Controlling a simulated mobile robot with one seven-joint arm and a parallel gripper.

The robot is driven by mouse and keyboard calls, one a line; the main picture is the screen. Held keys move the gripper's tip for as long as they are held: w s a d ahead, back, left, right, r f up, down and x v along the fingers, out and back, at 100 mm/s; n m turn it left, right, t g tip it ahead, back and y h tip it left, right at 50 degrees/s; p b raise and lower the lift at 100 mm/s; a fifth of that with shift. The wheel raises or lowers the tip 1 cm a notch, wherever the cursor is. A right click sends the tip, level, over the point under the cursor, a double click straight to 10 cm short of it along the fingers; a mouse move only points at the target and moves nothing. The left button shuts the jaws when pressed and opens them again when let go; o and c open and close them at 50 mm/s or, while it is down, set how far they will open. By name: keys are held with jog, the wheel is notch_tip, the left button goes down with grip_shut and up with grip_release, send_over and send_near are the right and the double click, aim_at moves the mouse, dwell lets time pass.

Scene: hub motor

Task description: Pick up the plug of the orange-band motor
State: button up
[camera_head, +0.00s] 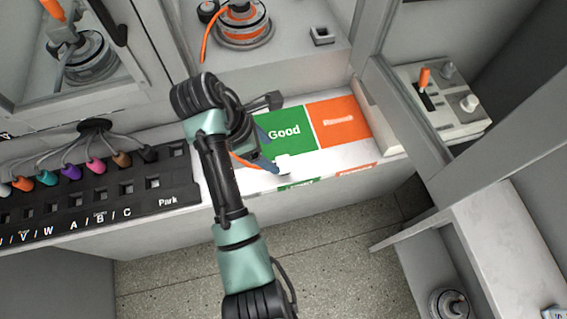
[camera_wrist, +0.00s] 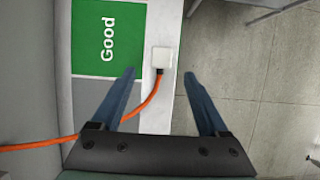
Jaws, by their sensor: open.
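The orange-band motor (camera_head: 243,32) stands at the top of the head view, with an orange cable (camera_head: 208,38) leaving its left side. In the wrist view an orange cable (camera_wrist: 150,103) runs between my fingers to a white square plug (camera_wrist: 161,55). The plug lies on the white shelf strip beside the green Good pad (camera_wrist: 108,22). My gripper (camera_wrist: 160,76) is open, with its blue fingers apart on either side of the cable and the plug just beyond the tips. In the head view my gripper (camera_head: 264,150) hangs over the shelf's front part, and the arm hides part of the cable.
An orange pad (camera_head: 340,122) lies right of the green pad (camera_head: 284,132). A black socket rack (camera_head: 150,190) with several coloured plugs stands at left. A control box (camera_head: 440,100) with an orange lever is at right. The shelf's front edge drops to the floor (camera_head: 330,250).

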aim_at(281, 162)
jog(key=b+x, duration=0.1)
jog(key=x, duration=0.7)
jog(key=shift+d+f, duration=0.2)
jog(key=shift+d, duration=0.05)
grip_shut()
